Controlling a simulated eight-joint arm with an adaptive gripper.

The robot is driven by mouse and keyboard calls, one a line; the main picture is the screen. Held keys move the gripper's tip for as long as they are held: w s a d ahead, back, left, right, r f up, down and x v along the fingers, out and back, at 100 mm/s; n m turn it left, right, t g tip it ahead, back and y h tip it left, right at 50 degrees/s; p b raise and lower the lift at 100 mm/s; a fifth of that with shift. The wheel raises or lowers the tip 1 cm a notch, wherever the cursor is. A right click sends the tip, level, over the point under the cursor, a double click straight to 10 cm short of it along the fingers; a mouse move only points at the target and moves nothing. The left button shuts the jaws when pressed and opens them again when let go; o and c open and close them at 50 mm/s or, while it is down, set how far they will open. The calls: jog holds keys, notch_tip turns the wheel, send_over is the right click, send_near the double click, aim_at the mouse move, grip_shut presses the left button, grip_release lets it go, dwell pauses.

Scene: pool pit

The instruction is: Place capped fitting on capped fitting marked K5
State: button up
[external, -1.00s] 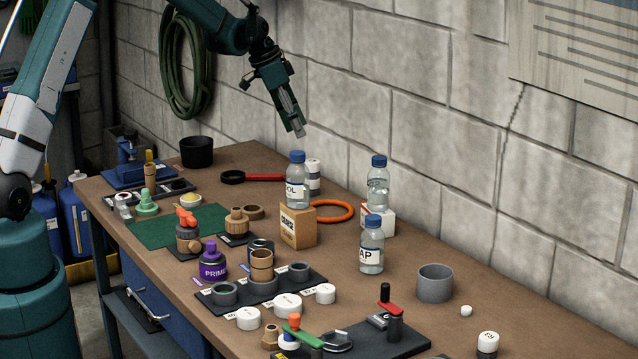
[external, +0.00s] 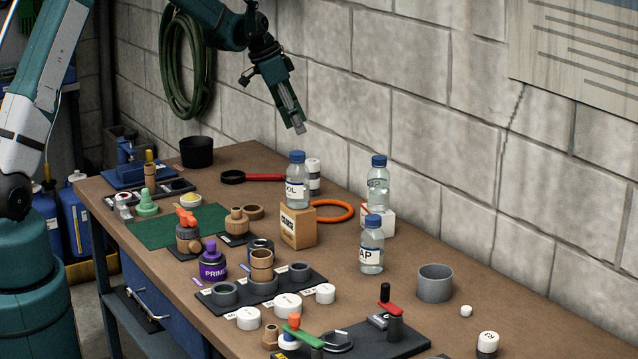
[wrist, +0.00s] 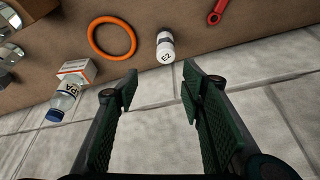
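My gripper (external: 299,129) hangs in the air above the back edge of the bench. In the wrist view my gripper (wrist: 158,82) has its two fingers apart with nothing between them. A white capped fitting marked E2 (wrist: 165,50) lies beyond the fingertips in that view. It seems to be the white fitting (external: 314,170) partly hidden behind a bottle in the external view. Another capped fitting (external: 488,343) stands at the front right, its mark seeming to read R2. Several low white caps (external: 288,306) sit by the dark rack. I cannot read a K5 mark on any fitting.
A blue-capped bottle (external: 297,180) on a tan box (external: 298,226) stands close to the E2 fitting. An orange ring (external: 331,211) and a red-handled tool (external: 262,178) lie nearby. The block wall (external: 420,130) is close behind. A grey cup (external: 435,283) stands at right.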

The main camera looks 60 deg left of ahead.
jog(key=s+d+r+n+t+y, duration=0.1)
jog(key=s+d+r+n, duration=0.1)
jog(key=s+d+r, duration=1.75)
jog(key=s+d+f, duration=0.1)
jog(key=s+d, duration=0.2)
jog(key=s, duration=0.7)
jog(key=s+d+f+n+t, duration=0.1)
jog(key=s+d+f, duration=0.1)
jog(key=s, duration=0.8)
jog(key=s+d+f+n+t, duration=0.1)
jog(key=s+d, duration=0.4)
jog(key=s, duration=0.5)
jog(key=shift+f+y, duration=0.3)
jog(key=shift+f, duration=0.15)
notch_tip(320, 180, down, 8)
jog(key=b, duration=0.7)
jog(key=shift+r, duration=0.25)
